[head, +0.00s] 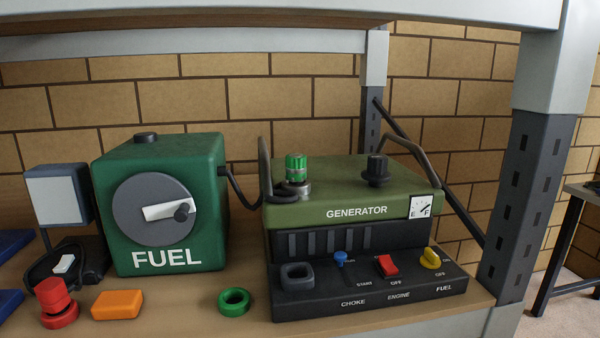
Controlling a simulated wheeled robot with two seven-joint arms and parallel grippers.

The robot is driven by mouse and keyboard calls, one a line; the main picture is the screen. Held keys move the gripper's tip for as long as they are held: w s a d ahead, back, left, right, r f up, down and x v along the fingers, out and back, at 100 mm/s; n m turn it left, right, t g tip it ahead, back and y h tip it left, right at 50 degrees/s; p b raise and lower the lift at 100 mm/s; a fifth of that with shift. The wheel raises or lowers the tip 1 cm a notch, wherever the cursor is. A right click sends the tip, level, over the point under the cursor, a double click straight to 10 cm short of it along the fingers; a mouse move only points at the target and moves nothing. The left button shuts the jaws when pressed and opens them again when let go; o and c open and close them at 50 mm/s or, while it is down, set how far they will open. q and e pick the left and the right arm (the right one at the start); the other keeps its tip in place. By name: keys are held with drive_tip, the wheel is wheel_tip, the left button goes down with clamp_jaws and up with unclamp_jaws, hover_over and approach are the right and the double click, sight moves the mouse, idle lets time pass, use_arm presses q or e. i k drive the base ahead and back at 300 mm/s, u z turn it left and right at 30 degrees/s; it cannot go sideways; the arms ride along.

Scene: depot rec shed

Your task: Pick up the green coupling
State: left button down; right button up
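Two green things could be the coupling, and I cannot tell which. A green ring (234,301) with an open centre lies flat on the shelf, left of the generator's control panel. A bright green ribbed cylinder (296,168) stands upright on a metal fitting on top of the generator (350,187). Neither of my grippers is in view, and nothing is touching either green thing.
A green FUEL box (205,200) with a lever dial stands left of the generator, a black hose between them. A red knob-shaped piece (57,304) and an orange block (117,304) lie left of the ring. A shelf post (527,200) stands right.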

sight(295, 167)
drive_tip(key=u, duration=0.5)
drive_tip(key=k, duration=1.15)
drive_tip(key=z, duration=0.15)
drive_tip(key=i, duration=0.4)
drive_tip(key=z, duration=0.7)
drive_tip(key=i, duration=0.85)
drive_tip(key=u, duration=0.7)
drive_tip(key=i, duration=0.7)
drive_tip(key=u, duration=0.4)
